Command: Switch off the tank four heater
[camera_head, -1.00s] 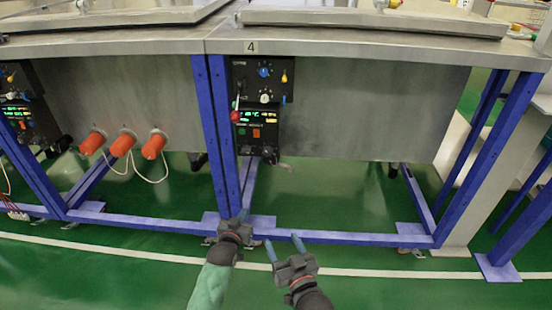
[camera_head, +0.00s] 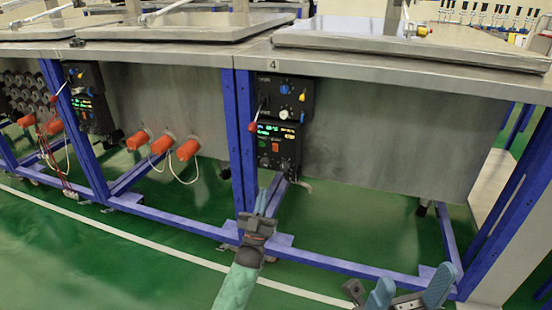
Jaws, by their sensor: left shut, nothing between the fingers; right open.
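Tank four (camera_head: 400,140) is a steel tank on a blue frame, with a label "4" (camera_head: 270,64) on its rim. Its black control panel (camera_head: 297,142) hangs at the left end of its front, with knobs, lit green displays, a green button and a red-orange button (camera_head: 275,147). A red-tipped lever (camera_head: 253,126) sits at its left edge. My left gripper (camera_head: 263,202) is shut and empty, below the panel in front of the blue leg. My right gripper (camera_head: 408,290) is open and empty at the bottom right, well away from the panel.
Blue legs and a low blue rail (camera_head: 340,263) run in front of the tank. Left of it is another tank with orange plugs (camera_head: 160,144) and its own panel (camera_head: 88,112). The green floor (camera_head: 120,245) in front is free.

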